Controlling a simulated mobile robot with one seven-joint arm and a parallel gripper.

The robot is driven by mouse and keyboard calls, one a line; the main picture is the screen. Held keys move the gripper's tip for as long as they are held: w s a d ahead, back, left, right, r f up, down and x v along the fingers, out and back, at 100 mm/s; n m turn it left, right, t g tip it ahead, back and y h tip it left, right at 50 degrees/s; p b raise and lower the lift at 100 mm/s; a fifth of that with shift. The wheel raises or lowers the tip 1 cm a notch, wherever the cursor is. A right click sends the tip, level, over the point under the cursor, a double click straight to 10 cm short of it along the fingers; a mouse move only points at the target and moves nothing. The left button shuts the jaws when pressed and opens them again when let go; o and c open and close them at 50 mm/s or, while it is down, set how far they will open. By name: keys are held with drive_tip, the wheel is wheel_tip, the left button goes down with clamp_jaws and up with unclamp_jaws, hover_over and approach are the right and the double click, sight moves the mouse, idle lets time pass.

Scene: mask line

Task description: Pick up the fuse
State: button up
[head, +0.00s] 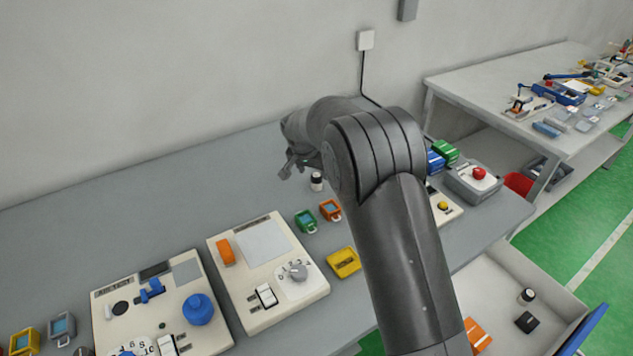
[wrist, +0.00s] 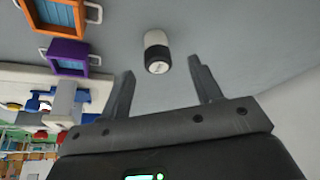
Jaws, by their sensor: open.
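My gripper (head: 292,168) is at the left of the fuse in the head view, partly hidden by my own arm. In the wrist view my gripper (wrist: 160,70) is open, with its two fingers apart and nothing between them.
Two cream control panels (head: 258,312) (head: 108,328) stand left. A grey box with a red button (head: 463,187) stands right. An open drawer (head: 500,258) holds small items, including another white-and-black cylinder (head: 527,296).

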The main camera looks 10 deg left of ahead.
sight(316, 176)
drive_tip(key=x, duration=0.5)
drive_tip(key=shift+d, duration=0.15)
drive_tip(key=shift+c, duration=0.5)
drive_tip(key=c, duration=1)
drive_tip(key=shift+o, duration=0.2)
drive_tip(key=shift+r, duration=0.1)
